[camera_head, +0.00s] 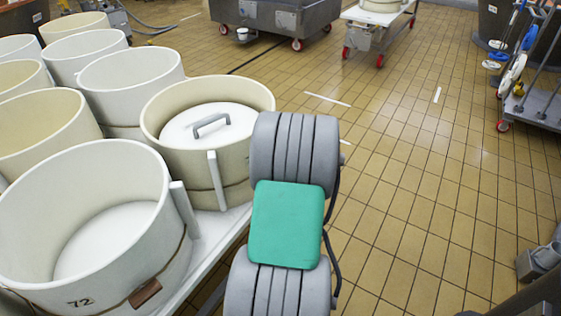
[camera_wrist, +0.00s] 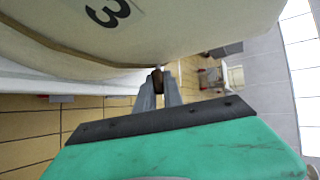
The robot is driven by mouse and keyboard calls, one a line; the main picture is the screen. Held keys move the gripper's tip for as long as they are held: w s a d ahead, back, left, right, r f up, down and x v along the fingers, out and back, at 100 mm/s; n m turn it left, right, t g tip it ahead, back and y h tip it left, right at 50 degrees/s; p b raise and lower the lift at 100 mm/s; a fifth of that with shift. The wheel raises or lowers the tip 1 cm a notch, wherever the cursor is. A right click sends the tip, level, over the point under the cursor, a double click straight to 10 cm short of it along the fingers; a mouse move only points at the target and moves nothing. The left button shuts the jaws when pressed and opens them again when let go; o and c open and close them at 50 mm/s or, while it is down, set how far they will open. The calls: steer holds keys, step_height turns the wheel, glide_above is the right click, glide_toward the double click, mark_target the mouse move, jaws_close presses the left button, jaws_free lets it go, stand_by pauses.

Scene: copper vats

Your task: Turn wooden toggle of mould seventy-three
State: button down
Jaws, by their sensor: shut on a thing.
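In the wrist view, the pale wall of a mould (camera_wrist: 190,30) fills the top and carries an upside-down "3"; the rest of its number is out of frame. A cord runs along this wall to a small brown wooden toggle (camera_wrist: 157,76). My gripper (camera_wrist: 158,84) is shut on the toggle, with a grey finger on either side of it. In the head view, the mould with a lid and grey handle (camera_head: 155,128) stands beside my arm, which hides its right side. My fingers and the toggle are hidden there.
Several more white moulds crowd the white table (camera_head: 222,228). Tiled floor to the right is open, with wheeled carts (camera_head: 270,18) at the back and a rack at far right.

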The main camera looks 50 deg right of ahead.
steer(key=t+h+b, duration=0.1)
steer(key=b, duration=0.3)
steer(key=f+n+t+h+b, duration=0.1)
steer(key=h+b, duration=0.1)
steer(key=b, duration=0.3)
steer(key=n+t+h+b, duration=0.1)
steer(key=b, duration=0.3)
steer(key=shift+a+f+h, duration=0.15)
steer(key=shift+h, duration=0.15)
steer(key=c, duration=1.5)
jaws_free()
steer(key=shift+o, duration=0.2)
